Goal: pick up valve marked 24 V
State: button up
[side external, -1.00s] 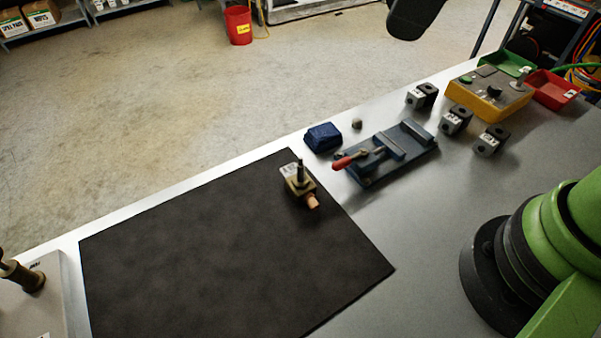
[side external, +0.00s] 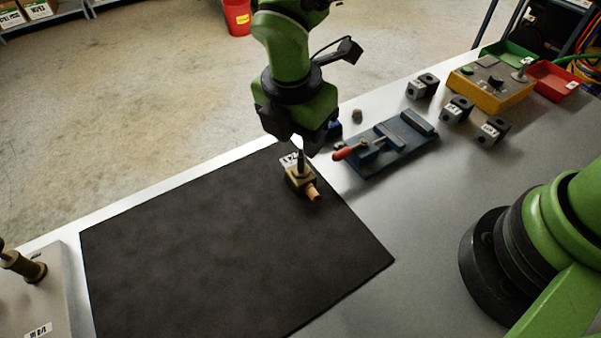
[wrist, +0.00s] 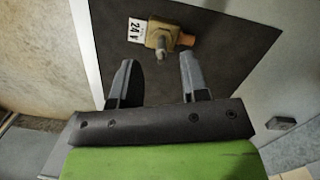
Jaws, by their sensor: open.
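The valve (side external: 300,182) is a small brass body with a dark upright stem and a copper-coloured stub. It stands near the far right corner of the black mat (side external: 220,240). In the wrist view the valve (wrist: 163,38) lies beyond my fingertips, and a white label (wrist: 136,31) reading 24 V is beside its body. My gripper (side external: 294,142) is above the valve, close to the top of its stem in the side view. In the wrist view my gripper (wrist: 157,75) has its two fingers wide apart with nothing between them.
A blue toggle clamp fixture (side external: 390,142) with a red handle stands right of the mat. Several black coil blocks (side external: 457,108), a yellow control box (side external: 490,85) and a red bin (side external: 553,80) are further right. A grey plate with a brass fitting (side external: 25,268) is at left. Most of the mat is clear.

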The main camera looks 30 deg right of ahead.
aim_at(300, 148)
jog(key=f, duration=0.5)
jog(key=shift+d, duration=0.25)
grip_shut()
jog(key=shift+r, duration=0.1)
